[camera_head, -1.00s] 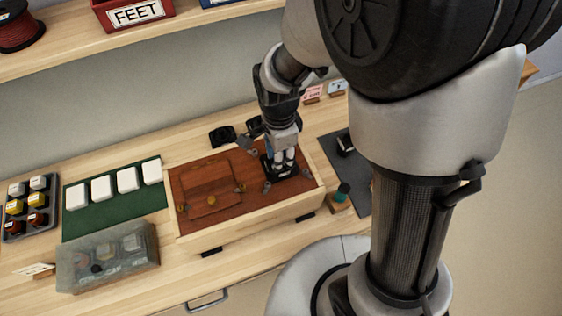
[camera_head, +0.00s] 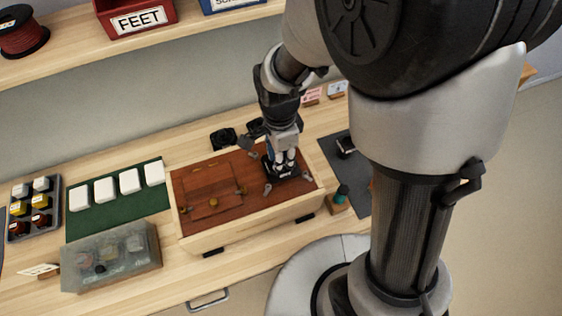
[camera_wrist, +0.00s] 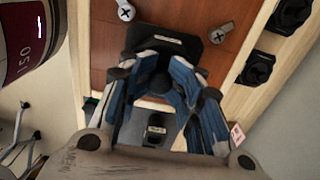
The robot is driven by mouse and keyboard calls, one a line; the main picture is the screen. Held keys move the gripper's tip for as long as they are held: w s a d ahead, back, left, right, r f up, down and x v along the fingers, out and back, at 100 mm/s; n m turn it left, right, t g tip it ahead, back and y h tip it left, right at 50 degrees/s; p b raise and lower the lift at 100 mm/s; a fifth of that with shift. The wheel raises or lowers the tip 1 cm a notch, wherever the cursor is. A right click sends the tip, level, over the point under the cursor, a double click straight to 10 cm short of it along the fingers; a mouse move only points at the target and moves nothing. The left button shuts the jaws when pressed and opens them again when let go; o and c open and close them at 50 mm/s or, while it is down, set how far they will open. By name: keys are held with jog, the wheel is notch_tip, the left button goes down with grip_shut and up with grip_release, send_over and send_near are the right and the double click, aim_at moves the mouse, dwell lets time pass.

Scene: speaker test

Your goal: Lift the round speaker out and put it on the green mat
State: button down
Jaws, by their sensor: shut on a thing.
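A brown-topped wooden box (camera_head: 235,218) stands mid-bench. My gripper (camera_head: 285,168) points down at its right part, shut on the black round speaker (camera_wrist: 152,74). In the wrist view my fingers (camera_wrist: 152,82) close on both sides of its round body. Its square black flange (camera_wrist: 165,42) shows past the fingertips, and shows under the gripper in the head view too. I cannot tell whether the flange is clear of the box top. The green mat (camera_head: 120,210) lies left of the box.
Several white blocks (camera_head: 129,181) stand along the mat's back; its front strip is bare. A translucent bin (camera_head: 110,259) stands before it. Silver clips (camera_wrist: 221,32) sit around the speaker. Two similar black units (camera_head: 223,138) lie behind the box. A dark grey mat (camera_head: 350,180) is at right.

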jog(key=shift+w+r+p, duration=0.15)
jog(key=shift+r+p, duration=1.4)
jog(key=shift+r, duration=0.6)
